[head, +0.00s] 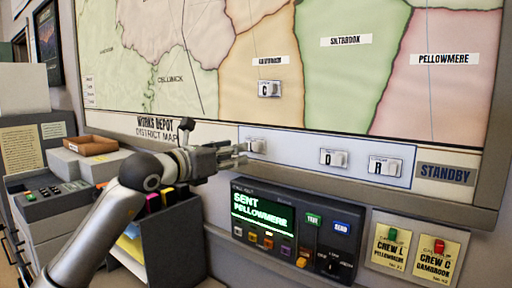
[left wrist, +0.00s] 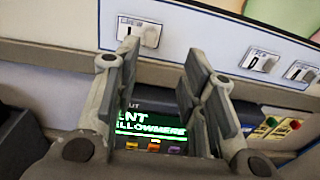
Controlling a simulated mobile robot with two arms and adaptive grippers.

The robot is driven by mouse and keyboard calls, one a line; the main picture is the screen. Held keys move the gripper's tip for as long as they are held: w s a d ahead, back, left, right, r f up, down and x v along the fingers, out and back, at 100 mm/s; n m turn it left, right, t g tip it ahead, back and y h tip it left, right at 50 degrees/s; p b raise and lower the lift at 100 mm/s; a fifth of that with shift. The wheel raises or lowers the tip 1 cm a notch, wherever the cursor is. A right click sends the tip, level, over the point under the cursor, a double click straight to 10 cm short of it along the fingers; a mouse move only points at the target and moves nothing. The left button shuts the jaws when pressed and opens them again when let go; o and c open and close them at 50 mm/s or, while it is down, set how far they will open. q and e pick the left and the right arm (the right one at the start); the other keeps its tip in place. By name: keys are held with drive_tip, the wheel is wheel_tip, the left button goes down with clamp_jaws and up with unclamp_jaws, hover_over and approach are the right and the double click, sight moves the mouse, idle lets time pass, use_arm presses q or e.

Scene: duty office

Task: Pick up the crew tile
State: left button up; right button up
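A white crew tile (head: 256,146) with a grey knob sits on the pale strip under the map. It also shows in the left wrist view (left wrist: 138,31), its letter hard to read, above and left of the gap between my fingers. Tile D (head: 333,158) and a tile that looks like R or A (head: 385,166) sit farther right on the strip. Tile C (head: 270,89) is on the orange map area. My left gripper (head: 240,155) is close to the first tile. In the left wrist view my left gripper (left wrist: 158,62) is open, with nothing between its fingers. My right gripper is not in view.
A console (head: 290,232) below the strip reads "SENT PELLOWMERE". Two yellow cards, Crew L (head: 389,248) and Crew C (head: 433,259), are at its right. A STANDBY label (head: 445,175) ends the strip.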

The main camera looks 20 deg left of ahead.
sight(256, 144)
use_arm(q)
drive_tip(key=shift+y, duration=0.3)
drive_tip(key=shift+a+r+p+x, duration=0.15)
drive_tip(key=shift+p+x, duration=0.7)
drive_tip(key=shift+x, duration=0.95)
drive_tip(key=shift+a+p+x, duration=0.15)
drive_tip(key=shift+p+x, duration=0.75)
drive_tip(key=shift+x, duration=0.9)
drive_tip(key=shift+a+r+p+x, duration=0.15)
drive_tip(key=shift+p+x, duration=0.7)
drive_tip(key=shift+x, duration=0.95)
drive_tip(key=shift+w, duration=0.15)
clamp_jaws()
